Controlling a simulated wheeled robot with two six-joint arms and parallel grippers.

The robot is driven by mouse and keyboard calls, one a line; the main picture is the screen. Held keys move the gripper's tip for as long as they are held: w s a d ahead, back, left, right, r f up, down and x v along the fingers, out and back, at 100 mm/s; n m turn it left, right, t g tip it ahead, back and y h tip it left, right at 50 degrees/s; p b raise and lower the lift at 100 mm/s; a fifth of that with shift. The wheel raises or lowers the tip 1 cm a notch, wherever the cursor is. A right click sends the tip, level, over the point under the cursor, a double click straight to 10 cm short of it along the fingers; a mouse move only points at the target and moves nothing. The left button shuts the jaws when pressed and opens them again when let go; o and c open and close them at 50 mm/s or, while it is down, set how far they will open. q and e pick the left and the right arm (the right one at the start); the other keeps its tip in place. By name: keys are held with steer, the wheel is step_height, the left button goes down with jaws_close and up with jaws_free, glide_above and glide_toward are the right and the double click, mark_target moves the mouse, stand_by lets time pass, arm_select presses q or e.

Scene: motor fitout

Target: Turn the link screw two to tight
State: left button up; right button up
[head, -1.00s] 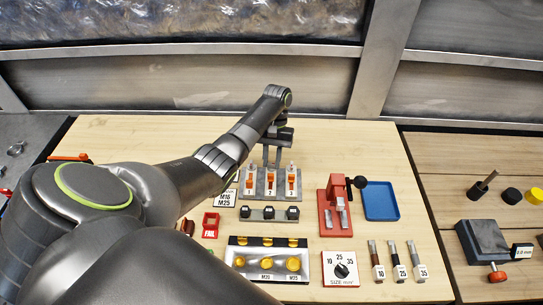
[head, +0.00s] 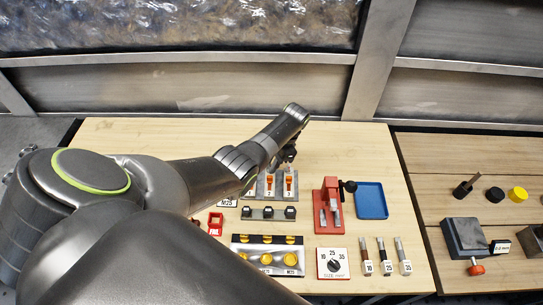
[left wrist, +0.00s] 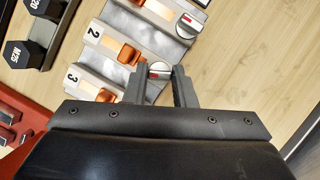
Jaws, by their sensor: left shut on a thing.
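The terminal block has numbered stations; in the left wrist view I see plates marked 2 (left wrist: 92,33) and 3 (left wrist: 72,75), each with an orange lug. Link screw two (left wrist: 158,70) is a round silver head with a red and white mark, in line with plate 2. My left gripper (left wrist: 160,78) has its fingers on either side of this head, shut on it. Another screw head (left wrist: 188,22) stands beyond it; station three's screw is hidden by my gripper. My right gripper is out of view.
In front of the block lies a rack of black sockets (head: 268,213). A red press (head: 328,210) and blue tray (head: 371,201) stand to the right. A size dial (head: 333,263) and a tray with yellow parts (head: 240,263) lie nearer. The bench behind the block is clear.

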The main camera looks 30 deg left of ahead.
arm_select(q)
steer(key=m+p, duration=0.1)
steer(key=m, duration=0.1)
steer(key=shift+d+r+m+t+y, duration=0.1)
steer(key=shift+m+t+y, duration=0.2)
steer(key=shift+t+y, duration=0.1)
steer(key=shift+m+t+p, duration=0.4)
steer(key=shift+m+p, duration=0.05)
steer(key=shift+m, duration=0.65)
steer(key=shift+m+y, duration=0.3)
steer(key=o, duration=1)
